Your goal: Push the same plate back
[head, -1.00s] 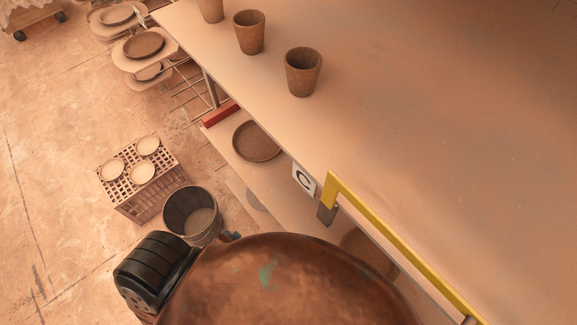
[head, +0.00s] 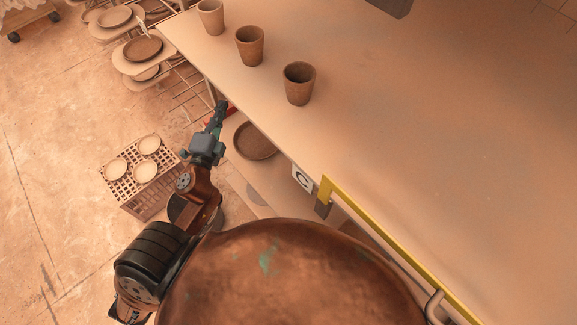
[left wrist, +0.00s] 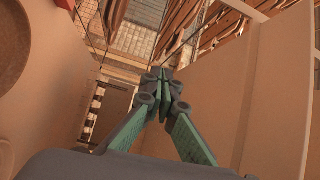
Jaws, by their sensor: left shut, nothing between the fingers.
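A round brown plate (head: 255,140) lies on the lower shelf under the worktop, close to the shelf's left end. Part of a brown disc (left wrist: 12,45) shows at the left edge of the left wrist view. My left gripper (head: 221,106) reaches past the near side of that plate to the shelf's end, beside a red piece (head: 231,109). It is shut and empty; its fingertips (left wrist: 162,78) meet in the left wrist view. No contact with the plate shows. I cannot tell which plate the task means. My right gripper is out of view.
Several brown cups, one here (head: 299,84), stand along the worktop (head: 420,120). A yellow rail (head: 395,245) runs along its front edge near a "C" label (head: 302,177). A crate with small plates (head: 152,198) stands on the floor, and a rack (head: 143,49) lies beyond.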

